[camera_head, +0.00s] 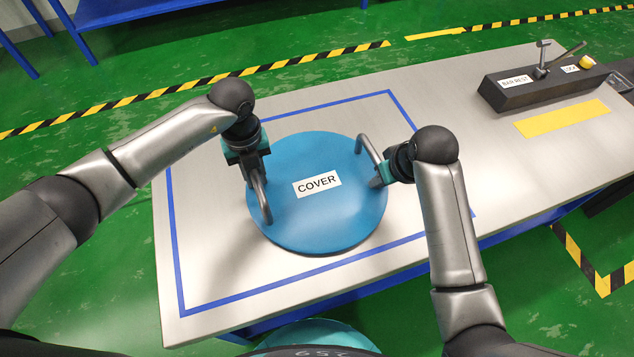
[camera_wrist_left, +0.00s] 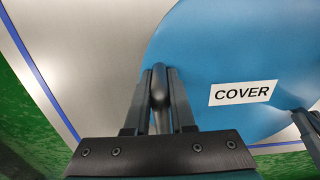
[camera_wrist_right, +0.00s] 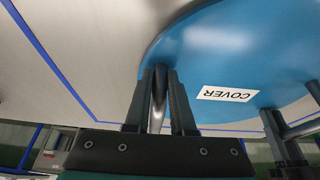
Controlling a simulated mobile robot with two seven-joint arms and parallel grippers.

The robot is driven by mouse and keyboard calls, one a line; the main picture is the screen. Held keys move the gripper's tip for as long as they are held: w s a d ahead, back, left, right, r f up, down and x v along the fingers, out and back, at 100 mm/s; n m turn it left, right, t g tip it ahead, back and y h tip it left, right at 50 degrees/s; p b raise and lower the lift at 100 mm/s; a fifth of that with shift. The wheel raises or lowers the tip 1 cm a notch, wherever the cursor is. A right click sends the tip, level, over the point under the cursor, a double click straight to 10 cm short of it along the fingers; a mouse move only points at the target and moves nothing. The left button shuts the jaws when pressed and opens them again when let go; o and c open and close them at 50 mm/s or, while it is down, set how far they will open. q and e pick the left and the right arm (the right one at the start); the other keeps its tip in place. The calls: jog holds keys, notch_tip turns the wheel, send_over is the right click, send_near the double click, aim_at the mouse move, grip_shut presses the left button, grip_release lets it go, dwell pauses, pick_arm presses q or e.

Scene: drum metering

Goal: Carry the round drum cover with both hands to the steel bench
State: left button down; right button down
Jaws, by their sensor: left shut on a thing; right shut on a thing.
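The round blue drum cover (camera_head: 325,222), with a white COVER label, is over the steel bench (camera_head: 215,262), inside its blue outline. A shadow lies on the bench at the cover's left; I cannot tell for sure whether the cover touches the bench. My left gripper (camera_head: 255,172) is shut on the cover's left bar handle, which shows between its fingers in the left wrist view (camera_wrist_left: 159,88). My right gripper (camera_head: 378,176) is shut on the right handle, also seen between the fingers in the right wrist view (camera_wrist_right: 158,88).
A dark bar rest block (camera_head: 545,85) with metal bars and a yellow knob stands at the bench's right end, behind a yellow strip (camera_head: 562,118). A blue-green round thing (camera_head: 318,335) shows below the bench's front edge. Striped tape marks the green floor.

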pick_arm(q)
jog(key=shift+w+r, duration=0.1)
jog(key=shift+r, duration=0.2)
pick_arm(e)
jog(key=shift+r, duration=0.25)
